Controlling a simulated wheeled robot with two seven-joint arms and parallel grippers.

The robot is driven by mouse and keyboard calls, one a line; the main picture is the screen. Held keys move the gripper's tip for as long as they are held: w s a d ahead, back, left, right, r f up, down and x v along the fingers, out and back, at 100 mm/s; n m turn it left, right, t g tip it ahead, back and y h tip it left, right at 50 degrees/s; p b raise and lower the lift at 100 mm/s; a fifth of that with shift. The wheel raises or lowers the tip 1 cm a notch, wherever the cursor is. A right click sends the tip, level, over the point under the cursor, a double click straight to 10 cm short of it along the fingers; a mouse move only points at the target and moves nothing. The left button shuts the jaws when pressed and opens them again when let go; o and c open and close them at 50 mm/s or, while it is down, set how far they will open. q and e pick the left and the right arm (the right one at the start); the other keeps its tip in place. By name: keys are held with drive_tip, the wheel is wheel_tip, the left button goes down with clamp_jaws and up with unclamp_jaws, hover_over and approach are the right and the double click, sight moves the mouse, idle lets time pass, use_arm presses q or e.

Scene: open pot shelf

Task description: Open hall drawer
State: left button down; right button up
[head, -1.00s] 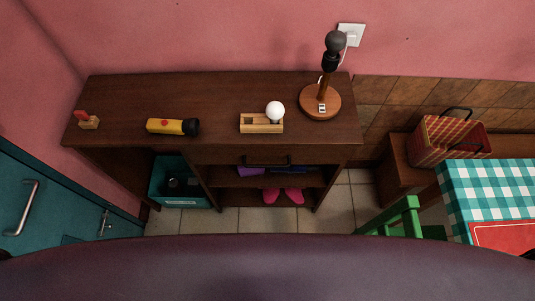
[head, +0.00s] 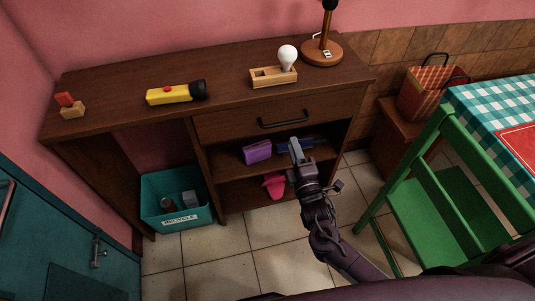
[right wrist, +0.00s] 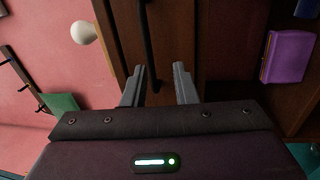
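The hall drawer (head: 225,124) is a dark brown wooden front under the right part of the desk top, and it looks closed. Its black bar handle (head: 283,122) runs across the front and also shows in the right wrist view (right wrist: 148,45). My right gripper (head: 296,147) is just below the handle in the head view. In the right wrist view its two grey fingers (right wrist: 159,80) are apart with nothing held; the handle's lower end appears in line with the gap, nearer the left finger. Whether it touches cannot be told. My left gripper is not in view.
On the desk top (head: 225,90) are a yellow flashlight (head: 172,95), a bulb on a wooden block (head: 275,77), a lamp (head: 322,52) and a small stamp (head: 70,107). Open shelves with a purple item (head: 257,152) lie below. A green chair (head: 440,200) stands at right.

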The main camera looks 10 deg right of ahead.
sight(286, 122)
drive_tip(key=w+r, duration=0.1)
drive_tip(key=w, duration=0.4)
drive_tip(key=w+r, duration=0.1)
drive_tip(key=w, duration=0.1)
drive_tip(key=shift+w+a+r, duration=0.3)
drive_tip(key=shift+w+r, duration=0.05)
drive_tip(key=shift+c, duration=0.4)
clamp_jaws()
